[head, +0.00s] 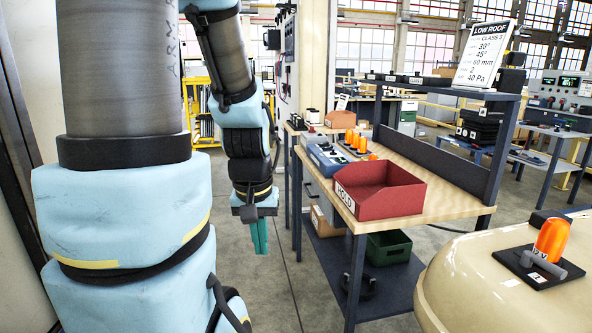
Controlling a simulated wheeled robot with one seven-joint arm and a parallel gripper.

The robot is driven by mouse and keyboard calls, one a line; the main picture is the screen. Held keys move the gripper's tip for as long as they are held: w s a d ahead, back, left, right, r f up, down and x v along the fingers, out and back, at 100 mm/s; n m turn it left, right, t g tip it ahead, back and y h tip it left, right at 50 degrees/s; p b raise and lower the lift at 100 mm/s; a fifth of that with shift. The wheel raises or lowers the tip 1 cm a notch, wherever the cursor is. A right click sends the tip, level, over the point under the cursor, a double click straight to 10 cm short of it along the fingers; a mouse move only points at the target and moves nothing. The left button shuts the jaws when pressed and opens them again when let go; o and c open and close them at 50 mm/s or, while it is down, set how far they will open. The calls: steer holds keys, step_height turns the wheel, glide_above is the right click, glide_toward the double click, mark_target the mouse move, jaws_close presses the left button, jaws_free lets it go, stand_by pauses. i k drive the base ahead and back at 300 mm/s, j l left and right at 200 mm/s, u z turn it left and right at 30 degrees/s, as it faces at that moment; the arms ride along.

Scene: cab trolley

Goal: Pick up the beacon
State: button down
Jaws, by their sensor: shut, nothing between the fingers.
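An orange beacon (551,240) stands on a black plate (536,267) on the cream cab roof (480,265) at the lower right. It leans slightly in the picture, and a grey cylinder with a "12 V" label lies against its front. Several smaller-looking orange beacons (362,145) stand on the trolley's wooden top (452,201), behind the red bin. My gripper (260,249) hangs fingers down left of the trolley, over the floor, apart from every beacon. Its teal fingers are together and hold nothing.
A red "HOLD" bin (385,198) sits on the trolley top's near end, with a blue-grey case (326,158) behind it. A green crate (388,247) sits on the lower shelf. A "LOW ROOF" sign (484,55) stands on the upper shelf. Floor (268,290) between my arm and trolley is clear.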

mark_target(549, 245)
steer(key=i+j, duration=0.15)
steer(key=i, duration=0.4)
steer(key=i+z, duration=0.1)
steer(key=z, duration=1.35)
steer(key=i+z, duration=0.25)
steer(key=i, duration=0.25)
